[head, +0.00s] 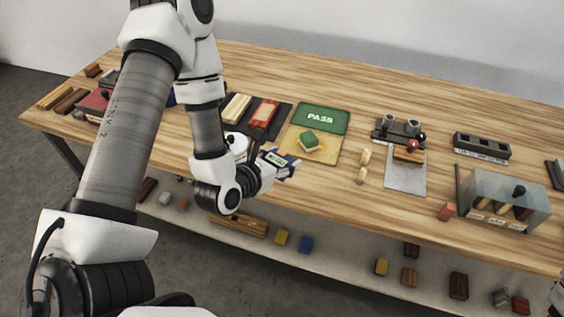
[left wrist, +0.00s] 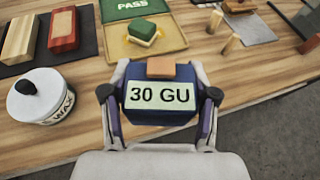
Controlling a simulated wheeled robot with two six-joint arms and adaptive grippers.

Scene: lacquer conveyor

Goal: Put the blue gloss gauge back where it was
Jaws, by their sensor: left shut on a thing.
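The blue gauge (left wrist: 158,118) has a pale label reading "30 GU" and an orange-brown piece at its far top edge. My left gripper (left wrist: 159,94) is shut on it, one finger on each side. In the head view the left gripper (head: 268,168) holds the gauge (head: 283,161) over the front part of the table, left of centre; the arm hides part of it. I cannot tell whether the gauge touches the table.
A white wax jar (left wrist: 41,97) stands close left of the gripper. Beyond are a green PASS mat (head: 320,118), a tan tray (head: 300,146) with a green-topped block, and wooden pegs (head: 363,166). A dark slotted rack (head: 482,147) and clear case (head: 510,190) stand right.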

